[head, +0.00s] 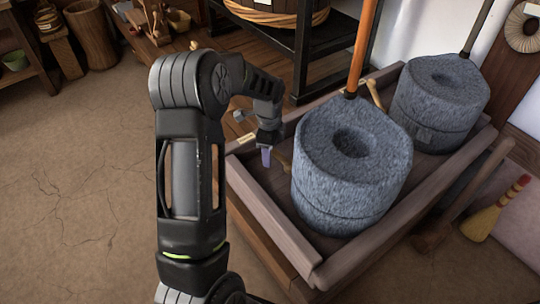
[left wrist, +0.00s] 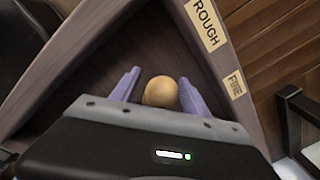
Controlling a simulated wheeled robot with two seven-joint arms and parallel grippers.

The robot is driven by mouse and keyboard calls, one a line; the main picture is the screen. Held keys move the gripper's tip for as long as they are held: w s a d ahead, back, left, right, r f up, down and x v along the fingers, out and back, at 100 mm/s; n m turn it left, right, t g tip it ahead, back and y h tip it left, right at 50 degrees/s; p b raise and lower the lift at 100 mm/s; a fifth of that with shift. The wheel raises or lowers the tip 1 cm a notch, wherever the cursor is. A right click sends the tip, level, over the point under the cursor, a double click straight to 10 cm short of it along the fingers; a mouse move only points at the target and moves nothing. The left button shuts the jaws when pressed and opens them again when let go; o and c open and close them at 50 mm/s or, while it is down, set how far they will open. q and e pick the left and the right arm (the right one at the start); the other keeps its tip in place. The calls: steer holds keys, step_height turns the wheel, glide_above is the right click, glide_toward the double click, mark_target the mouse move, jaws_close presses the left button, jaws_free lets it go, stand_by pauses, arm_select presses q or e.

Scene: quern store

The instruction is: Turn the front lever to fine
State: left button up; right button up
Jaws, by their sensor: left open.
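My left gripper (head: 267,156) reaches down at the left corner of the wooden quern tray (head: 270,220), beside the front grey millstone (head: 340,185). In the left wrist view, its two purple fingers (left wrist: 157,88) stand open on either side of a round wooden knob (left wrist: 161,92), apparently the front lever's end. Visible gaps separate knob and fingers. The lever's shaft is hidden. My right gripper is out of view.
A second millstone (head: 440,95) stands behind in the tray, with another wooden lever (head: 375,95) near it. An orange pole (head: 363,50) rises from the front stone. A small broom (head: 495,210) leans at the right. The floor at left is clear.

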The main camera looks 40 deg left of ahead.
arm_select(q)
steer(key=shift+f, duration=0.75)
jaws_close()
steer(key=shift+w, duration=0.1)
stand_by(0.8)
